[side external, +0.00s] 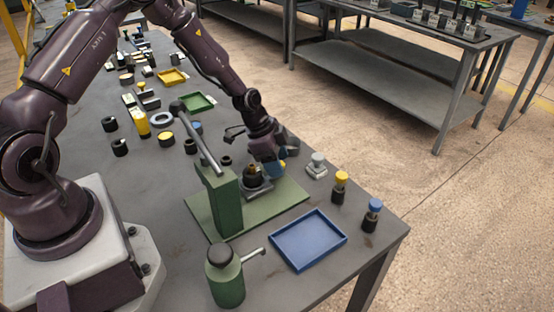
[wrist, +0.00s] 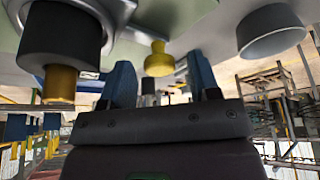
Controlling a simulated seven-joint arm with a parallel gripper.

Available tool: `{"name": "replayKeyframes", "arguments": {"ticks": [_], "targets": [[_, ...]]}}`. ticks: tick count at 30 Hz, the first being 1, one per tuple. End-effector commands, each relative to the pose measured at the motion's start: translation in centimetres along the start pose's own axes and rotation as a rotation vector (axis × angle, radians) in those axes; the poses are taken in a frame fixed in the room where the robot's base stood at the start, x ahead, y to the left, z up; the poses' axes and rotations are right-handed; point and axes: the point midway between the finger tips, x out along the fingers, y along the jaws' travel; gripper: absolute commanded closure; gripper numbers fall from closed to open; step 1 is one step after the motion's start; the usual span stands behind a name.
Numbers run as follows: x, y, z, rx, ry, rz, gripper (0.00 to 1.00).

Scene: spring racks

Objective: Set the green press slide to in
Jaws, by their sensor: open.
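The green press (side external: 226,205) stands on a green base plate near the table's front, with a long grey lever slanting up over it. On its plate sits a dark round holder with a brass top (side external: 252,172). My gripper (side external: 275,166) is low over the plate's far side, right beside that holder. In the wrist view its two blue fingers (wrist: 160,82) are open, with a brass knob (wrist: 158,60) showing between and beyond them. I cannot tell whether they touch it. A black cylinder with a brass end (wrist: 62,45) is at the left there. The slide's position is unclear.
A blue tray (side external: 308,241) and a green bottle-like can (side external: 225,276) stand near the front. A grey-topped part (side external: 317,165), a yellow-topped part (side external: 340,187) and a blue-topped part (side external: 371,215) line the right edge. Several small parts and trays fill the table behind.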

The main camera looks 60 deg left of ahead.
Motion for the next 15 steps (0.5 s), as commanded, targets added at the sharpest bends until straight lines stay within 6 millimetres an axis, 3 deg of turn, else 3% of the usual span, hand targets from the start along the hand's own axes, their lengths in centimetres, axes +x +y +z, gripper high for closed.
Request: {"name": "replayKeyframes", "arguments": {"ticks": [2, 9, 15], "targets": [[-0.02, -0.01, -0.01, 0.0, 0.0, 0.0, 0.49], [-0.04, -0.01, -0.01, 0.0, 0.0, 0.0, 1.0], [-0.29, 0.57, 0.61, -0.002, 0.0, 0.0, 1.0]]}}
